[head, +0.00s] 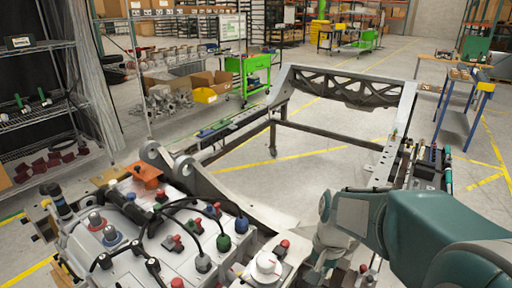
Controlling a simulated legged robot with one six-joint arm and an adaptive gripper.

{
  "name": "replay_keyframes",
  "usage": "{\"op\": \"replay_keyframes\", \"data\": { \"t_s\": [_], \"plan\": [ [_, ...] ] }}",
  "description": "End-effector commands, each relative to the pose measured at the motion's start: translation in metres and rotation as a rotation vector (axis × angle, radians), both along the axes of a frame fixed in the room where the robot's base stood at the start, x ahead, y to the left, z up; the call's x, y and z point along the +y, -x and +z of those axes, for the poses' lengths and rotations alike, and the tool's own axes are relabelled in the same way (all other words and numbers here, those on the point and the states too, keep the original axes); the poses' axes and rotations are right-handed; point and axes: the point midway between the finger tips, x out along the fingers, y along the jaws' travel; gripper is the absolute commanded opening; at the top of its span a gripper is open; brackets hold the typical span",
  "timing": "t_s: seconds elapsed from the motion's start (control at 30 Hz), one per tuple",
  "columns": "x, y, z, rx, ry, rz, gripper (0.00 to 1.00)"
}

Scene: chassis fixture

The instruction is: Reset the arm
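My teal arm reaches in from the lower right corner in the head view. Its far end is bent down over the right side of the chassis fixture. My gripper (318,262) seems to be at the bottom of this bend, low in the picture, among cables and small parts. Its fingers are too small and cluttered to make out, so I cannot tell if it is open, shut or touching anything. The chassis fixture (392,160) is a large grey metal frame with a dark perforated crossbeam at its far end.
A panel (150,226) with coloured connectors and black cables fills the lower left. Wire shelves (40,122) stand at the left, and a green cart (247,72) stands behind. A blue-legged table (468,90) is at the right. The floor inside the frame is clear.

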Motion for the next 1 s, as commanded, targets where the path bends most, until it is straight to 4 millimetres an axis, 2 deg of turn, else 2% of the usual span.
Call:
{"op": "replay_keyframes", "data": {
  "t_s": [0.03,0.2,0.5,0.73,1.0],
  "plan": [
    [0.000,0.007,0.014,-0.047,0.007,0.030,0.00],
    [0.000,0.032,0.048,-0.180,0.039,0.140,0.00],
    [-0.002,0.081,0.092,-0.410,0.118,0.329,0.00],
    [-0.003,0.113,0.109,-0.550,0.189,0.445,0.00],
    [-0.004,0.122,0.112,-0.586,0.211,0.481,0.00]
  ]
}}
